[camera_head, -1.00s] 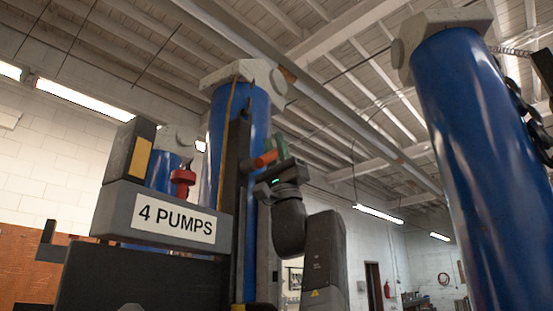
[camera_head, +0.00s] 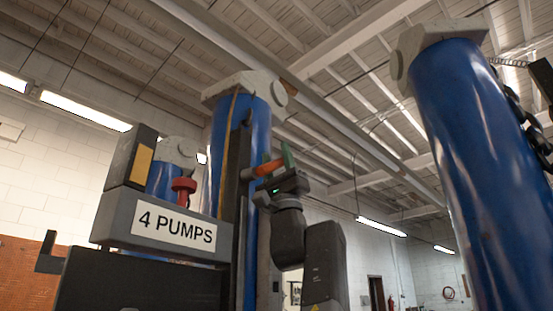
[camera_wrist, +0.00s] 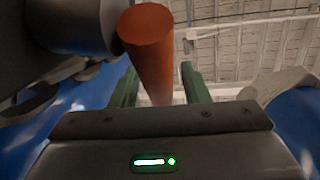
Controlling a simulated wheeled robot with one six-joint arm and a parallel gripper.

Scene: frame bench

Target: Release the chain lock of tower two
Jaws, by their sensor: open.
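An orange handle (camera_head: 268,168) sticks out beside the dark upright of the middle blue tower (camera_head: 258,130). I cannot tell from any marking which tower is number two. My gripper (camera_head: 279,163) is at the handle, with its green fingers pointing up. In the wrist view, the round end of the orange handle (camera_wrist: 148,40) faces the camera, and its shaft runs back toward the space between the two open green fingers of my gripper (camera_wrist: 159,72). A gap shows between the handle and the right finger. Contact with the left finger cannot be told.
Another blue tower (camera_head: 475,170) with a dark chain (camera_head: 535,130) rises at right. Dark metal parts (camera_wrist: 75,25) crowd the wrist view's upper left.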

